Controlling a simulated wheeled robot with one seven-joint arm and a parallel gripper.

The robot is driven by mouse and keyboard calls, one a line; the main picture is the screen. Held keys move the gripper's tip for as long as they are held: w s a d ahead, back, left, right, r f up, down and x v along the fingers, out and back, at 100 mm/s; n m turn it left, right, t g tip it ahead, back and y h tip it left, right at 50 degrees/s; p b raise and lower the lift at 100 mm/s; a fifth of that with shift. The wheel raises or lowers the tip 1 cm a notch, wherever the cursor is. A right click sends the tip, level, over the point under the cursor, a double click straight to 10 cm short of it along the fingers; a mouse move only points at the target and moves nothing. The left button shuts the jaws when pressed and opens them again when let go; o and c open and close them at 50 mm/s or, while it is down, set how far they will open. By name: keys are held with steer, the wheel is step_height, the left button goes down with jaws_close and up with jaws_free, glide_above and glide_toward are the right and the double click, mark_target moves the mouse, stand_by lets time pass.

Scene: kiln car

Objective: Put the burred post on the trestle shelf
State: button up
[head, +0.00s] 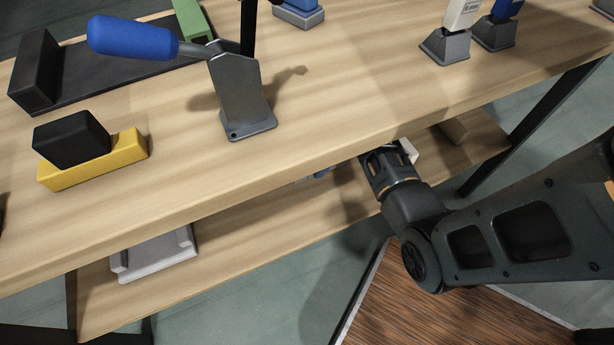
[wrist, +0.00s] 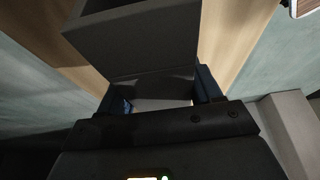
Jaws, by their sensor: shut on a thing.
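My gripper (head: 372,158) reaches under the front edge of the table top, over the wooden lower shelf (head: 245,240), which I take to be the trestle shelf. In the wrist view my gripper (wrist: 157,95) is shut on a dark grey blocky piece (wrist: 140,42), which I take to be the burred post. I cannot make out a burr. A pale part shows between the fingers in the wrist view. The table top hides much of the gripper's far side in the head view. I cannot tell whether the held piece touches the shelf.
A grey tray-like block (head: 155,255) stands on the lower shelf at left. The table top (head: 330,110) overhangs the shelf. On it are a blue-handled metal tool (head: 242,90), a black block (head: 72,138) on a yellow base (head: 115,160), and stamp-like pieces at right.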

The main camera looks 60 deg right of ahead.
mark_target(308, 184)
steer(key=a, duration=0.1)
steer(key=a+f, duration=0.1)
steer(key=shift+w+a+f, duration=0.3)
steer(key=shift+w, duration=0.1)
steer(key=shift+f+b, duration=0.75)
steer(key=shift+f, duration=1.25)
steer(key=shift+f, duration=0.1)
steer(key=o, duration=1.6)
